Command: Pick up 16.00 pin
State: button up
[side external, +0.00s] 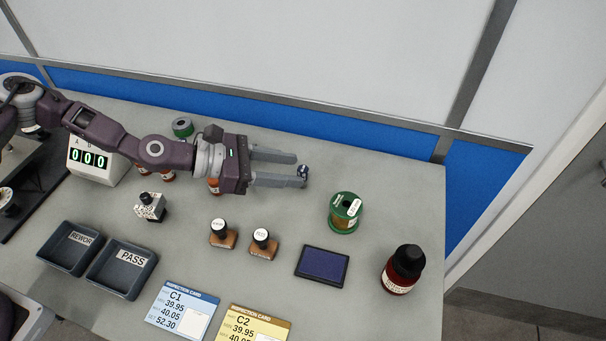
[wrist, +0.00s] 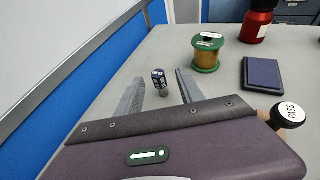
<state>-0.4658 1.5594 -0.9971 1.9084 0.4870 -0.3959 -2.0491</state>
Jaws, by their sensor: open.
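A small pin (wrist: 158,77) with a dark blue, white-marked head and a grey metal shank stands upright on the bench in the wrist view. Its marking is too small to read. In the side view the pin (side external: 303,170) shows at the tips of my gripper (side external: 299,169), partly covered by the near finger. My gripper (wrist: 159,76) is open, low over the bench, with one finger on each side of the pin. Bare space shows between the pin and both fingers in the wrist view, so nothing is gripped.
A green spool (side external: 344,213), an ink pad (side external: 322,262) and a dark red bottle (side external: 402,270) stand to the right. Two stamps (side external: 223,233) (side external: 263,243), REWORK tray (side external: 50,260) and PASS tray (side external: 103,285) are nearer the camera. Bench beyond the fingertips is clear.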

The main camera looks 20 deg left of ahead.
aim_at(316, 184)
jog(key=x, duration=0.7)
jog(key=shift+a+f, duration=0.1)
jog(key=shift+f, duration=0.25)
grip_shut()
